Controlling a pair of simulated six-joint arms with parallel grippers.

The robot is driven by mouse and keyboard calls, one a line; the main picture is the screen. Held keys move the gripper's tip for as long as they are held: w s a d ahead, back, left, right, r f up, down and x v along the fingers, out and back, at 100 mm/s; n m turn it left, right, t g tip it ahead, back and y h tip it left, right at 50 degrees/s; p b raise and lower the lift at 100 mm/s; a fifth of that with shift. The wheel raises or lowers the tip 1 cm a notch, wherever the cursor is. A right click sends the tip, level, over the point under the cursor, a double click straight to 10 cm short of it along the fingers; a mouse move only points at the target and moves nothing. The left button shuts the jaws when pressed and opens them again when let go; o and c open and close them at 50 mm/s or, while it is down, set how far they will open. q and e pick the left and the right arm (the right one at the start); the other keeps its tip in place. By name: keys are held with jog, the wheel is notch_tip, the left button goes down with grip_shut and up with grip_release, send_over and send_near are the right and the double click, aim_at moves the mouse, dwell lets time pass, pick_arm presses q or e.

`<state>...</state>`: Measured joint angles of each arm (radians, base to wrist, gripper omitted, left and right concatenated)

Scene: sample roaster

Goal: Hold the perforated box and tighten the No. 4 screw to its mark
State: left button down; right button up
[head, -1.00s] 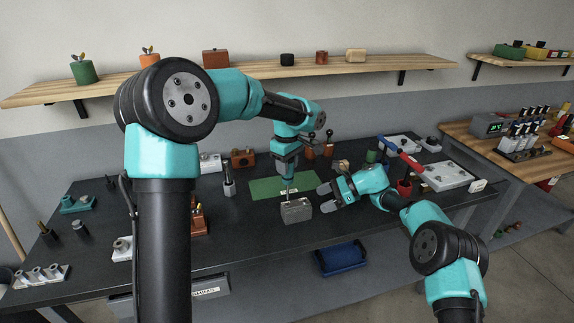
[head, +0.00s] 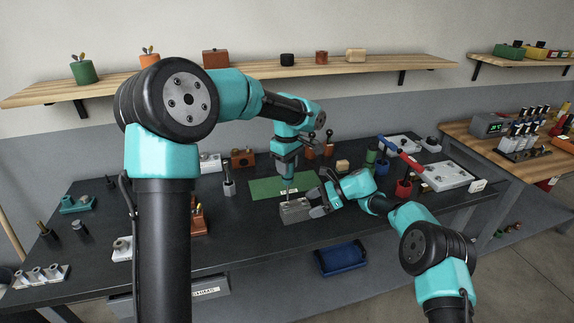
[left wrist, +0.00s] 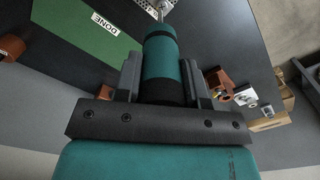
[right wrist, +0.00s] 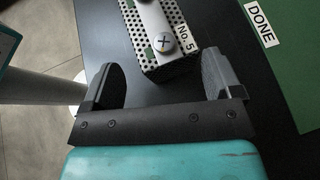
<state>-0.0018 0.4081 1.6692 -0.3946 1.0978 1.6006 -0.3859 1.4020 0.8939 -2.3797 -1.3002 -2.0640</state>
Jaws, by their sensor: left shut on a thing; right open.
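The perforated box (head: 293,214) is a grey metal block on the dark bench. My left gripper (head: 287,164) is shut on a teal-handled screwdriver (left wrist: 162,60), which points down over the box in the head view. I cannot tell whether its tip touches a screw. My right gripper (right wrist: 160,78) is open, its fingertips near the box's end, one on either side. It also shows in the head view (head: 318,201).
A green mat (head: 263,188) marked DONE lies just behind the box. A red-handled fixture (head: 402,158) and a pale plate (head: 447,175) stand to the right. A holder with a tool (head: 229,187) stands to the left. The bench in front of the box is clear.

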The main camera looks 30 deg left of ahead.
aim_at(299, 209)
jog(key=shift+x, duration=2.95)
jog(key=shift+c, duration=0.2)
jog(key=c, duration=0.8)
jog(key=o, duration=0.9)
jog(key=shift+o, duration=0.2)
jog(key=shift+r, duration=0.25)
jog(key=c, duration=1.1)
